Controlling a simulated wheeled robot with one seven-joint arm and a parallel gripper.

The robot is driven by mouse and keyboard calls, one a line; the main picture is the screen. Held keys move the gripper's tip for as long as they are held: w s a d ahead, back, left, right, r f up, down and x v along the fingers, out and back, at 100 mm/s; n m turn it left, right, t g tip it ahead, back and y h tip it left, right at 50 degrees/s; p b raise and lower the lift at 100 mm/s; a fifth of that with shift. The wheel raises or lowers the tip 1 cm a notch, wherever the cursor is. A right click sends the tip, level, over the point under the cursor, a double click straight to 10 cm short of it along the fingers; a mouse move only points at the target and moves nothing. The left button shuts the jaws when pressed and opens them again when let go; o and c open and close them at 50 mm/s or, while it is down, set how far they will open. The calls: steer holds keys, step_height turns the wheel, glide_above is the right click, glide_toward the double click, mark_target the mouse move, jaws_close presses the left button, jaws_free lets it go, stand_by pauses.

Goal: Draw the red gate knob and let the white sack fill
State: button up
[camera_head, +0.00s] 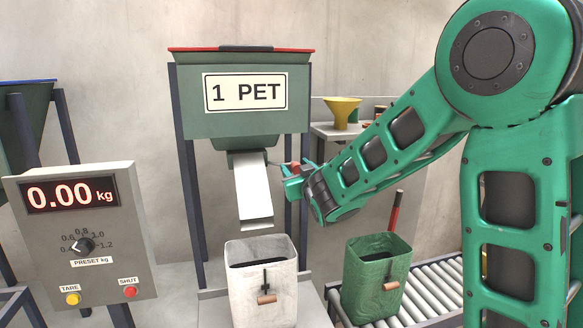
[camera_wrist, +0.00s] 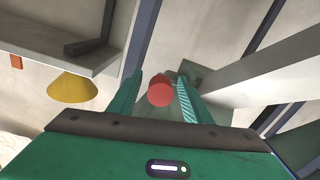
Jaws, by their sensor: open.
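The red gate knob (camera_wrist: 160,92) shows in the wrist view between the two fingers of my gripper (camera_wrist: 157,90). The fingers are open on either side of it, and I cannot tell whether they touch it. In the head view my gripper (camera_head: 291,178) is beside the chute (camera_head: 253,190) under the green hopper marked "1 PET" (camera_head: 245,122); only a little red shows there. The white sack (camera_head: 262,290) stands upright and open below the chute mouth. Its inside looks dark. The scale box (camera_head: 80,235) reads 0.00 kg.
A green sack (camera_head: 377,280) stands on the roller conveyor (camera_head: 435,285) to the right of the white sack. A yellow funnel (camera_head: 342,112) sits on a shelf behind my arm. The scale box has a yellow TARE button (camera_head: 72,299) and a red SHUT button (camera_head: 130,292).

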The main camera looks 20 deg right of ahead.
mark_target(293, 164)
steer(key=shift+w, duration=1.75)
